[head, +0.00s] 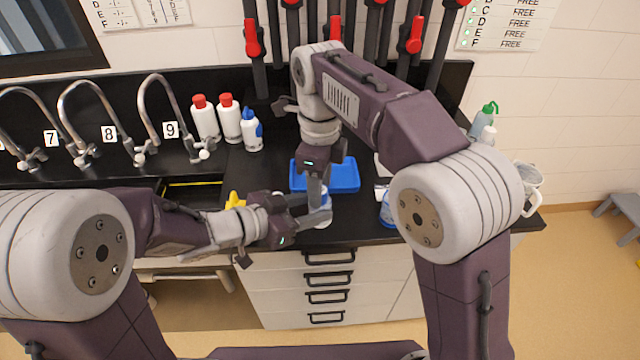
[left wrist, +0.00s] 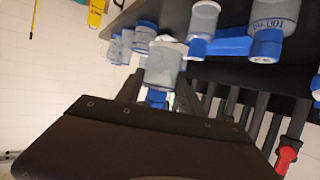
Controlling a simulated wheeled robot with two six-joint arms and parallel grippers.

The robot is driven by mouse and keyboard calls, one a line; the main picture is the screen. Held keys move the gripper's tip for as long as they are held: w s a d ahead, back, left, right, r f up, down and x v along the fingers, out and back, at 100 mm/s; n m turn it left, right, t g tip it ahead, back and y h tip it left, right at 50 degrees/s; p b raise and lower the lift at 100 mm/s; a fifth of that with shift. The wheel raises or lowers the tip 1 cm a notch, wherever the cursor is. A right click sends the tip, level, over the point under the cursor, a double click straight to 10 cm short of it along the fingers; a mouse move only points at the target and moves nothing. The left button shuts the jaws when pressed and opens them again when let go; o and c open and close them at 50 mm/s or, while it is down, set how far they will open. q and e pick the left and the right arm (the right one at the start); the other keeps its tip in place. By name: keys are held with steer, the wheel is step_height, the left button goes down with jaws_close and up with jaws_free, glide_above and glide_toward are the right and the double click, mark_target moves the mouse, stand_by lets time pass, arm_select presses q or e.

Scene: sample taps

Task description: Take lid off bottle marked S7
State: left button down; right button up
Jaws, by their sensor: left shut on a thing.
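A small bottle with a blue part (head: 325,201) stands at the counter's front edge in the head view, mostly hidden by both grippers. My left gripper (head: 311,214) reaches in from the left and is shut on it. In the left wrist view, which looks upside down, a clear grey bottle (left wrist: 162,62) with a blue lid (left wrist: 157,98) shows between the left fingers. My right gripper (head: 317,189) points down from above at the bottle's top; its fingers overlap the bottle, and their opening cannot be made out. No S7 mark is readable.
A blue tray (head: 345,178) lies just behind the bottle. Another blue bottle (head: 387,212) stands to the right, partly behind my right arm. White bottles with red caps (head: 229,119) and a blue-capped one (head: 252,132) stand back left, beside the taps (head: 160,110).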

jaws_close()
